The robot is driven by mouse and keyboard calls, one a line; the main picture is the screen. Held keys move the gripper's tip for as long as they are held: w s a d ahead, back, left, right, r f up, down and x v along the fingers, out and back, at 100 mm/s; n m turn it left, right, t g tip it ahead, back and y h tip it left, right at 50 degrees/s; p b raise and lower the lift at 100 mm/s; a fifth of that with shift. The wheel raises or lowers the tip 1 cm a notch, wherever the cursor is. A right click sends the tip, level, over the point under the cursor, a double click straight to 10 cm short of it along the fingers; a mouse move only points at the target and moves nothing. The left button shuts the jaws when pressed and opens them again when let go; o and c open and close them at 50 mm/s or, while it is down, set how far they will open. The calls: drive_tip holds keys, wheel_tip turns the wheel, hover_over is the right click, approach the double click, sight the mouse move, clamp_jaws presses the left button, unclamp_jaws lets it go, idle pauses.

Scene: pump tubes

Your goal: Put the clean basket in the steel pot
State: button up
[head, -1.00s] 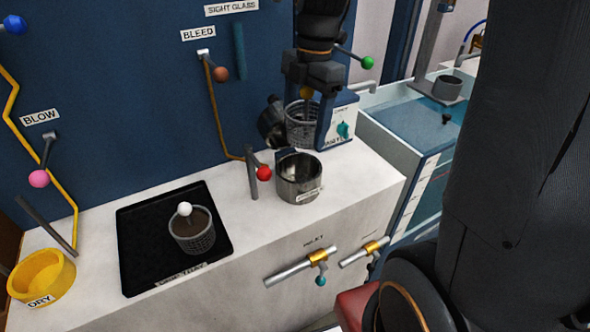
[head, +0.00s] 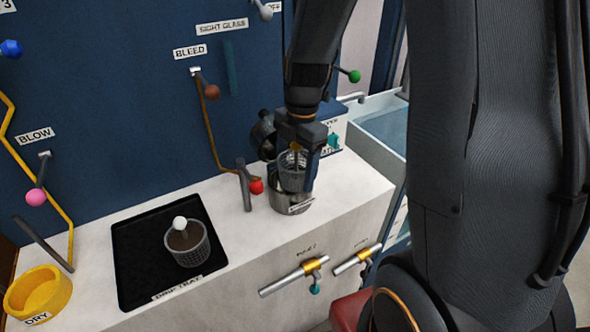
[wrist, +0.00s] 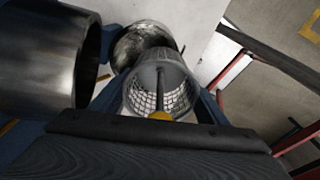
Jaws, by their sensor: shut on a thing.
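My gripper (head: 296,148) is shut on the clean basket (head: 291,178), an empty grey mesh cup with a central stem and a yellow knob. The basket is upright or nearly so, over the steel pot (head: 279,202) on the white counter. Its lower part overlaps the pot's mouth; I cannot tell whether its bottom is below the rim. In the wrist view the basket (wrist: 184,98) shows its bare mesh inside, and the pot (wrist: 143,38) is partly hidden behind it. A second basket (head: 189,249) with a white knob and brown contents stands on the black drip tray (head: 133,249).
A dark round metal body (head: 262,134) is close to the left of my gripper; it looms large in the wrist view (wrist: 45,60). A red-knobbed lever (head: 255,186) stands left of the pot. A yellow DRY bowl (head: 55,287) is at far left. The counter right of the pot is clear.

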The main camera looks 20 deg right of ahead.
drive_tip(key=shift+f+b, duration=0.3)
drive_tip(key=shift+f, duration=0.25)
drive_tip(key=shift+f, duration=0.1)
drive_tip(key=o, duration=0.9)
